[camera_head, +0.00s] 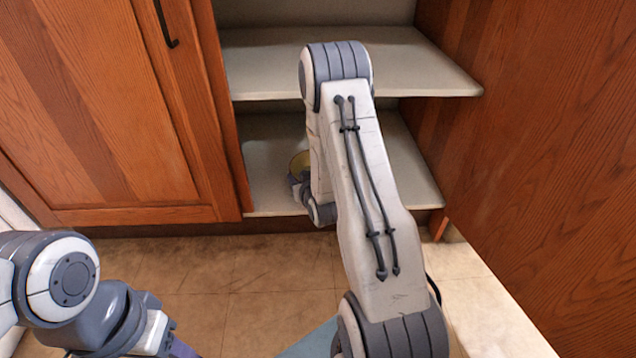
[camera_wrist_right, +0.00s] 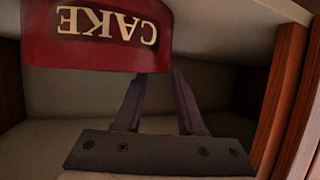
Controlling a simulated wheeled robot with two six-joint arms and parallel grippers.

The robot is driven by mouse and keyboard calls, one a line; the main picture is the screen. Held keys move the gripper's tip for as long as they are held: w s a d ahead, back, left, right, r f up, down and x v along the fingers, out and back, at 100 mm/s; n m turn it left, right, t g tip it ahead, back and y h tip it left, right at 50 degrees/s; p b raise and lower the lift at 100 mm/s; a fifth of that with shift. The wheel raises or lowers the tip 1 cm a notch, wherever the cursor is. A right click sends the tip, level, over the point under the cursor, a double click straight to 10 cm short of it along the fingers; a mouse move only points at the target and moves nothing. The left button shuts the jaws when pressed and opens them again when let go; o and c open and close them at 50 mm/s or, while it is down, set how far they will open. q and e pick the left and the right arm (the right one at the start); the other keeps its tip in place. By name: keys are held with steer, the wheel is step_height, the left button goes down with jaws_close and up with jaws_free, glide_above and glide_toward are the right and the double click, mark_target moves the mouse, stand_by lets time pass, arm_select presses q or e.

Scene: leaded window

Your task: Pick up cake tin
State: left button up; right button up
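The cake tin is red with upside-down cream "CAKE" lettering and fills the upper left of the right wrist view (camera_wrist_right: 105,38). In the head view the right gripper (camera_head: 303,186) is beside the tin. My left gripper (camera_head: 182,349) is cut off at the bottom edge.
The tin's lower shelf (camera_head: 415,175) lies under an upper shelf (camera_head: 425,70), leaving limited height. A wooden door (camera_head: 110,120) with a dark handle stands left, and a wooden panel (camera_head: 540,150) stands right. The tiled floor (camera_head: 240,275) in front looks mostly clear.

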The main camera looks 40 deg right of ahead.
mark_target(292, 172)
steer(key=b+x, duration=0.2)
steer(key=x, duration=0.1)
steer(key=b+x, duration=0.1)
steer(key=shift+a+f+b, duration=0.3)
steer(key=shift+f+b, duration=0.05)
steer(key=shift+f, duration=0.1)
steer(key=shift+w+d, duration=0.1)
steer(key=shift+w, duration=0.25)
steer(key=shift+r, duration=0.1)
jaws_close()
steer(key=shift+s+f, duration=0.2)
steer(key=shift+f, duration=0.05)
stand_by(0.4)
